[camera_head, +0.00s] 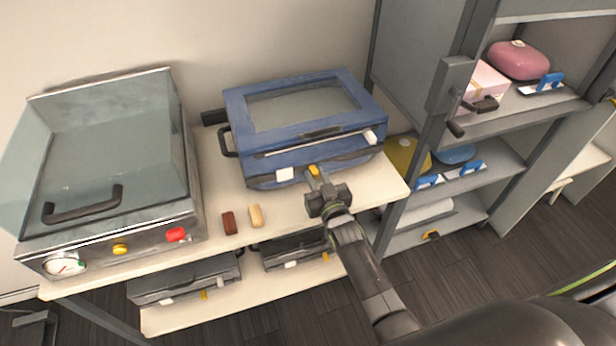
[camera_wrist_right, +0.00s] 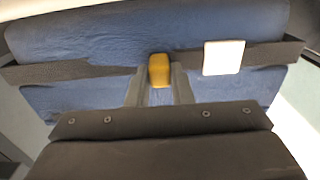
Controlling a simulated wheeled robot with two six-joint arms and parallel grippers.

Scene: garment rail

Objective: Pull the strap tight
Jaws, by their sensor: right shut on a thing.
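A blue suitcase (camera_head: 250,110) lies on the table, with a clear window in its lid and a dark strap (camera_head: 335,164) around its front. The strap also shows in the right wrist view (camera_wrist_right: 60,71), running across the blue side. A yellow tab (camera_head: 313,170) sits on the front of the case, and a white buckle-like block (camera_head: 285,174) is to its left. In the right wrist view the white block (camera_wrist_right: 223,57) is beside the yellow tab (camera_wrist_right: 160,69). My right gripper (camera_head: 317,184) is at the front of the case, shut on the yellow tab. My left gripper is not in view.
A glass-lidded machine (camera_head: 110,215) with a gauge stands at the left. A dark red block (camera_head: 229,223) and a tan block (camera_head: 256,216) lie on the table (camera_head: 209,172). Grey cases (camera_head: 185,279) are on the lower shelf. A grey cabinet (camera_head: 415,45) stands close at the right.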

